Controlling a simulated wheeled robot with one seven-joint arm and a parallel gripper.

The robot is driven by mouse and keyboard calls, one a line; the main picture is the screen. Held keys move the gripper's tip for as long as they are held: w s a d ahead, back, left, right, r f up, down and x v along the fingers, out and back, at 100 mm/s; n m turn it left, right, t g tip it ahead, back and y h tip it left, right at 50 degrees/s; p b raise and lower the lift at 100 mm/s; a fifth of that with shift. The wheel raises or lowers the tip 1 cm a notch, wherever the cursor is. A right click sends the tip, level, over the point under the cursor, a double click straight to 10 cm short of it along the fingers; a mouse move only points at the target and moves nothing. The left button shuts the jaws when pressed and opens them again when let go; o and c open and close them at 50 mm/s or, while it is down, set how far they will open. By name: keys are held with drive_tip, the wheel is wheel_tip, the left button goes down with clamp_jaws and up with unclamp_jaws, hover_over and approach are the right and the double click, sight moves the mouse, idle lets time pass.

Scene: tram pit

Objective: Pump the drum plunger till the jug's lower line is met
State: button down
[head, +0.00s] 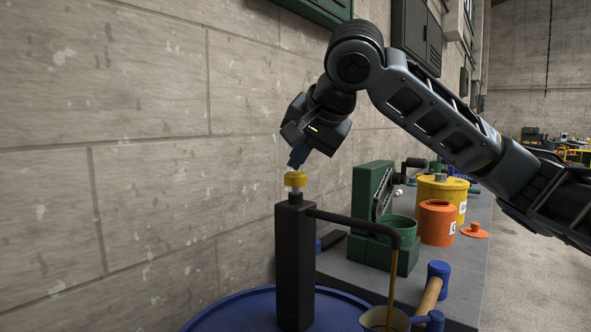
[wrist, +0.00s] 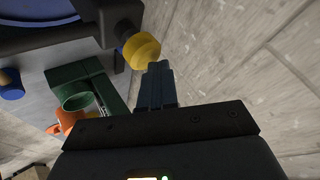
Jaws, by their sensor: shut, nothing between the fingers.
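The drum plunger has a yellow knob (head: 295,180) on a short grey stem on top of a black pump column (head: 294,262). The column stands on the blue drum (head: 235,312). My gripper (head: 295,162) is shut and empty, its fingertips just above the knob. In the wrist view, the shut fingers (wrist: 158,68) are beside the yellow knob (wrist: 141,50); I cannot tell whether they touch it. A black spout (head: 355,219) runs right and bends down. A thin brown stream (head: 391,275) shows below it, over the jug (head: 384,319), which is cut off by the frame; its lines are not visible.
A grey bench (head: 350,272) at right holds a green device (head: 370,200) with a crank, an orange container (head: 437,222), a yellow container (head: 449,193) and a blue-headed mallet (head: 438,270). A block wall (head: 150,150) stands close behind the drum.

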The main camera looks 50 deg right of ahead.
sight(299, 174)
drive_tip(key=shift+f+b, duration=0.35)
drive_tip(key=shift+f, duration=0.25)
idle(0.4)
drive_tip(key=shift+r, duration=0.15)
drive_tip(key=shift+r+p, duration=1.45)
drive_tip(key=shift+r, duration=0.1)
drive_tip(key=shift+r, duration=0.1)
wheel_tip(299, 174, up, 5)
drive_tip(key=p, duration=0.4)
idle(0.6)
